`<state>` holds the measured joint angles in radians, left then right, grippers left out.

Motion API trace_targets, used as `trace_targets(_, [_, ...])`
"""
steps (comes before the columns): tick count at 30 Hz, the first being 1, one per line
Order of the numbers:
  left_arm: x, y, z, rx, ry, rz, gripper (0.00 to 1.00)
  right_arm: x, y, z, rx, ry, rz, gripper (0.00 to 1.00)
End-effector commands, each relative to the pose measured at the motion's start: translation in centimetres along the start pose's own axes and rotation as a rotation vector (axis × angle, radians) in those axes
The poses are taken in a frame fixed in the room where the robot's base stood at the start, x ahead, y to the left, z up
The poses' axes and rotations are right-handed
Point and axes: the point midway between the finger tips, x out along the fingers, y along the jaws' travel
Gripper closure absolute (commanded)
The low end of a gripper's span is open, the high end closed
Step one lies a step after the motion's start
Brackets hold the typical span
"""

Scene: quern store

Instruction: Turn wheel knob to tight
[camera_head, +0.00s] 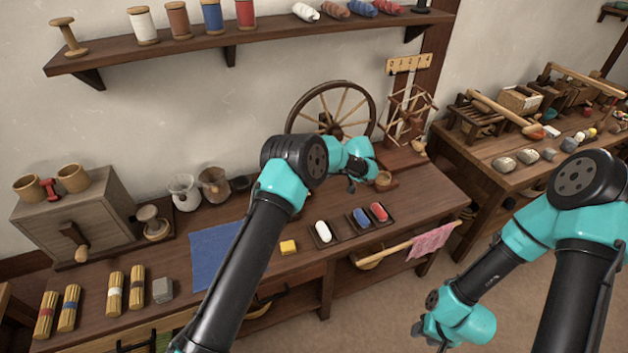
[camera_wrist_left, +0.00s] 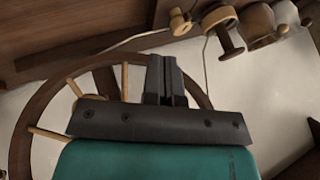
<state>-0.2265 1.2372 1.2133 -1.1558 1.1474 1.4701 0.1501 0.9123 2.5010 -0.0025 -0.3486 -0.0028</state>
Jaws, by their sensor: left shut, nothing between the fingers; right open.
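The wooden spinning wheel (camera_head: 333,108) stands at the back of the workbench against the wall. My left arm reaches across the bench, and its gripper (camera_head: 357,184) is in front of the wheel's lower part, mostly hidden behind its own wrist. In the left wrist view the left gripper (camera_wrist_left: 166,72) is shut and empty, with the wheel's dark rim and pale spokes (camera_wrist_left: 47,135) behind it. I cannot clearly make out the wheel's knob in either view. My right gripper (camera_head: 428,338) is low at the front, off the bench, pointing down; it is open and small in view.
A wooden yarn reel (camera_head: 408,112) stands right of the wheel. A small wooden bowl (camera_head: 384,179) and dark trays (camera_head: 345,233) with white, blue and red pieces lie near the left arm. A shelf (camera_head: 290,45) hangs above.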

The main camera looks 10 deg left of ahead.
Motion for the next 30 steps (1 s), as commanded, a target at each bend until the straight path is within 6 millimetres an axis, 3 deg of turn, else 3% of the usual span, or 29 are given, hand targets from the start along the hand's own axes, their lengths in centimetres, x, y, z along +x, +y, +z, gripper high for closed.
trace_targets(22, [10.0,0.0,0.1,-0.001,-0.003,0.000,1.00,0.0,0.0,0.0,0.000,0.000,0.000,0.57])
trace_targets(30, [11.2,-2.8,0.0,0.001,-0.002,0.001,1.00,0.0,0.0,0.0,0.000,0.000,0.000,0.57])
